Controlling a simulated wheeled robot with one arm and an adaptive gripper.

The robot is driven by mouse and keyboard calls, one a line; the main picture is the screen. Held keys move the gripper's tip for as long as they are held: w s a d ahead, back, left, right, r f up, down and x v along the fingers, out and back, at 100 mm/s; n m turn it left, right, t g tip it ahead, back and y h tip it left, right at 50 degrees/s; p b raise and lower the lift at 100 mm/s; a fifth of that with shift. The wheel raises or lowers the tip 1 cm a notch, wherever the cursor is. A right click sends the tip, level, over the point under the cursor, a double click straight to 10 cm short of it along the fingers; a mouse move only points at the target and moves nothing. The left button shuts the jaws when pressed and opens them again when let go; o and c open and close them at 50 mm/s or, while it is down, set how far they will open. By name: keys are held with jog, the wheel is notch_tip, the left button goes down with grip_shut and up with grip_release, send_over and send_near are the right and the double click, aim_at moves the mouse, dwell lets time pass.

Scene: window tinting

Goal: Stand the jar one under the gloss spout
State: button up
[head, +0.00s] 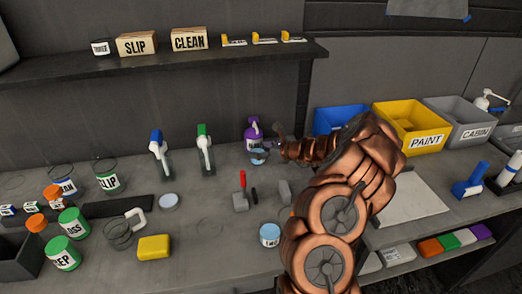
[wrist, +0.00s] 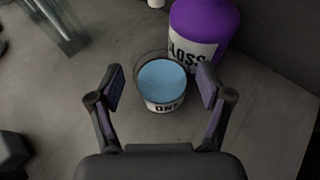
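Jar one (wrist: 164,106), a clear cup of blue liquid with ONE on its label, stands upright on the bench close beside the purple gloss bottle (wrist: 205,28). In the head view the gloss bottle (head: 250,139) stands near the back wall; the jar beside it is small and partly hidden by my gripper. My gripper (wrist: 162,80) is open, its two fingers on either side of the jar with gaps showing. In the head view my gripper (head: 271,147) is at the bottle's right. The spout is out of the wrist view, so I cannot tell its exact alignment over the jar.
Another blue-topped jar (head: 269,236) stands nearer the front. Green (head: 205,150) and blue (head: 159,150) dispensers stand left of the gloss bottle. A blue bin (head: 338,117) is behind my arm.

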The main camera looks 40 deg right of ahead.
jog(key=shift+o, duration=0.5)
jog(key=shift+s, duration=0.1)
jog(key=shift+s+d+r, duration=0.15)
jog(key=shift+s, duration=0.05)
jog(key=v, duration=1.1)
jog(key=shift+s, duration=0.2)
jog(key=shift+r, duration=0.1)
